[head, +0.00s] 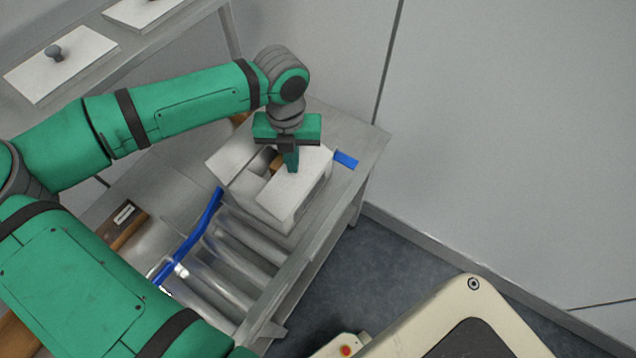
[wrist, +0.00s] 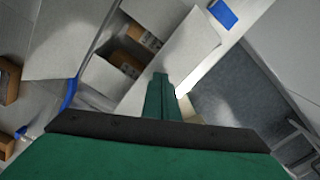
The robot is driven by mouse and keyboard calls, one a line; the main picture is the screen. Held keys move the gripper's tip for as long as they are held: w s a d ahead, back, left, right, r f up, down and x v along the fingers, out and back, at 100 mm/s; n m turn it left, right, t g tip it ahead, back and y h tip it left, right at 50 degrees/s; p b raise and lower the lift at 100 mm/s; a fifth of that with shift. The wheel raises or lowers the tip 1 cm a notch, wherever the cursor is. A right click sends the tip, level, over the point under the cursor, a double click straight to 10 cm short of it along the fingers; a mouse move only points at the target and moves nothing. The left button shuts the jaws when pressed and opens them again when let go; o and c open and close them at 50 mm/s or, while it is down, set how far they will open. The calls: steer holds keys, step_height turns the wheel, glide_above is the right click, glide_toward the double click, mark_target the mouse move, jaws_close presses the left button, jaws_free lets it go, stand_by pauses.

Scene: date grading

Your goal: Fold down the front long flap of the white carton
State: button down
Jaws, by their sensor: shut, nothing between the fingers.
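The white carton (head: 270,212) stands on the steel table at the end of the rollers, its top partly open. One long flap (head: 236,153) spreads outward on the left. The other long flap, which I take as the front one (head: 308,182), slants over the right part of the opening; it also shows in the wrist view (wrist: 192,52). Short flaps (wrist: 110,82) lie across the ends, and brown boxes with labels (wrist: 130,57) show inside. My gripper (head: 292,168) is shut and empty, pointing down, its tips at this front flap's inner edge. Whether they touch is unclear.
A blue side rail (head: 193,238) runs along the rollers (head: 240,240). A blue piece (head: 345,160) lies just right of the carton on the table. A brown box (head: 125,222) sits at left. A shelf with white panels (head: 60,65) stands behind; a wall rises at right.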

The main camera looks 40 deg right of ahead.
steer(key=shift+a+f, duration=0.1)
steer(key=shift+f, duration=1.35)
steer(key=shift+r, duration=0.15)
step_height(320, 180, up, 7)
steer(key=shift+w+f, duration=0.15)
steer(key=shift+r, duration=0.85)
step_height(320, 180, up, 2)
steer(key=shift+r, duration=0.2)
